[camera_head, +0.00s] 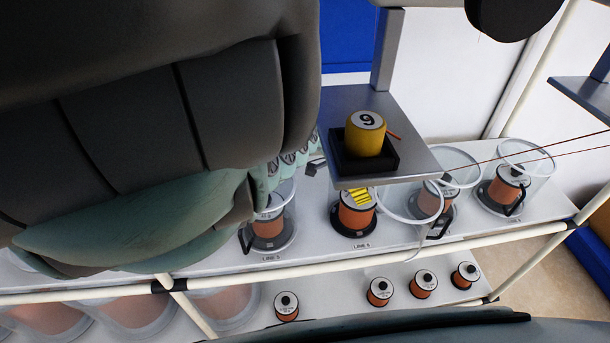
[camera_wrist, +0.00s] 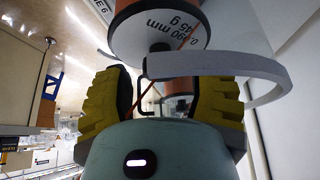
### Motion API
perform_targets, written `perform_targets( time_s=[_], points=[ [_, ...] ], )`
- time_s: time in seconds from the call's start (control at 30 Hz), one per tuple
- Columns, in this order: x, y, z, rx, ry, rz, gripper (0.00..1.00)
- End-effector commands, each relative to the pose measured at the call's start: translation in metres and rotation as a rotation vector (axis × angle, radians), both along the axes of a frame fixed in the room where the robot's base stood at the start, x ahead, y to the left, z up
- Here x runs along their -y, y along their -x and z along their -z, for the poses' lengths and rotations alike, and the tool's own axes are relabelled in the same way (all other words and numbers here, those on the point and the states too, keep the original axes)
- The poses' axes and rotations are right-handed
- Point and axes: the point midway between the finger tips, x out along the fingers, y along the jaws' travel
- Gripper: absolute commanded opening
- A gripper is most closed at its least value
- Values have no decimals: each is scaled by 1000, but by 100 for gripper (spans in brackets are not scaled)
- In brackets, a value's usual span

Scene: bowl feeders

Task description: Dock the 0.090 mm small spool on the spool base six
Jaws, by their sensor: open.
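The 0.090 mm small spool (camera_wrist: 158,30) shows its white end face, dark centre knob and copper winding in the wrist view. In the head view, a copper spool (camera_head: 356,213) stands upright on the dark spool base six (camera_head: 356,231), at the LINE 6 label; this matches the label by the spool in the wrist view. My gripper (camera_wrist: 165,82) is open, its yellow ridged fingers apart, with the spool's face just beyond them. No finger grips it. In the head view the shelf hides most of my gripper; a yellow ridged part shows above the spool.
A metal shelf (camera_head: 430,158) with a yellow weight marked 9 (camera_head: 365,134) overhangs the base. A clear cover (camera_head: 415,205) leans open beside it; a grey curved band (camera_wrist: 215,65) crosses near my fingers. Neighbouring covered spools (camera_head: 503,186) flank it. Spare spools (camera_head: 424,284) stand on the lower shelf.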

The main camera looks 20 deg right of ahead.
Motion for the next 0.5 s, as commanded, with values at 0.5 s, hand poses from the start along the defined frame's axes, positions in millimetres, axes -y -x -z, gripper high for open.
perform_targets(
  time_s=[0.5],
  points=[
    [-36, -19, -63, 5, 5, -23, 58]
  ],
)
